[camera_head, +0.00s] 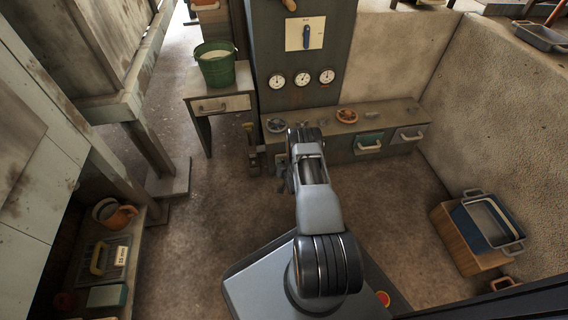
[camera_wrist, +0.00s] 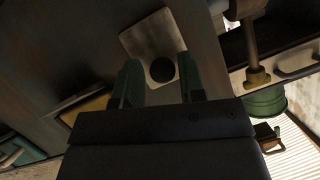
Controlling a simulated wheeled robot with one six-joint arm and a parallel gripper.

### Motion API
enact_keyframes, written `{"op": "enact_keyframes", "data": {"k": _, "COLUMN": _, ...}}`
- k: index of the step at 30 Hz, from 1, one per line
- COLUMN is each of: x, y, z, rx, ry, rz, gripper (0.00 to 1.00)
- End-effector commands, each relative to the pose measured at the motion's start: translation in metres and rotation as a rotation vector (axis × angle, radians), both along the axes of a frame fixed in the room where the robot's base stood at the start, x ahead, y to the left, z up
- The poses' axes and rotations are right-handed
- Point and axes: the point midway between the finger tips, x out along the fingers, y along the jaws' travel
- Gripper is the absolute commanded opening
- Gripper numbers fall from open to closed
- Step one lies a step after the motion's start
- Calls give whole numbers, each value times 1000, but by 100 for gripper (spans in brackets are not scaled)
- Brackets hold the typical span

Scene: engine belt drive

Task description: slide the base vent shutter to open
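My gripper (camera_wrist: 158,64) shows in the wrist view with its two green fingers apart and nothing seen between them. Past the fingertips is a pale square plate (camera_wrist: 143,40) with a dark round spot; I cannot tell whether they touch. In the head view my arm reaches toward the low base of the dark cabinet and hides the gripper. On that base front are a green panel with a pale handle (camera_head: 368,143) and a grey panel with a pale handle (camera_head: 408,136). A slatted panel with a yellow handle (camera_head: 98,257) lies at lower left. I cannot tell which is the vent shutter.
A green bucket (camera_head: 215,66) stands on a small table (camera_head: 220,104) left of the cabinet. A blue tray (camera_head: 486,222) sits on a wooden box at right. Orange-rimmed wheels (camera_head: 347,116) lie on the base ledge. The floor left of my arm is clear.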

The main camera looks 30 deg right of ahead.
Motion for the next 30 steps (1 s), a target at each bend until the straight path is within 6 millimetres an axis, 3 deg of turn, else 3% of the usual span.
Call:
{"op": "enact_keyframes", "data": {"k": 4, "x": 0, "y": 0, "z": 1, "rx": -1, "ry": -2, "rz": -1, "gripper": 51}}
{"op": "enact_keyframes", "data": {"k": 14, "x": -5, "y": 0, "z": 5, "rx": 0, "ry": -2, "rz": -1, "gripper": 52}}
{"op": "enact_keyframes", "data": {"k": 30, "x": -94, "y": 22, "z": 43, "rx": 1, "ry": 0, "rz": -2, "gripper": 52}}
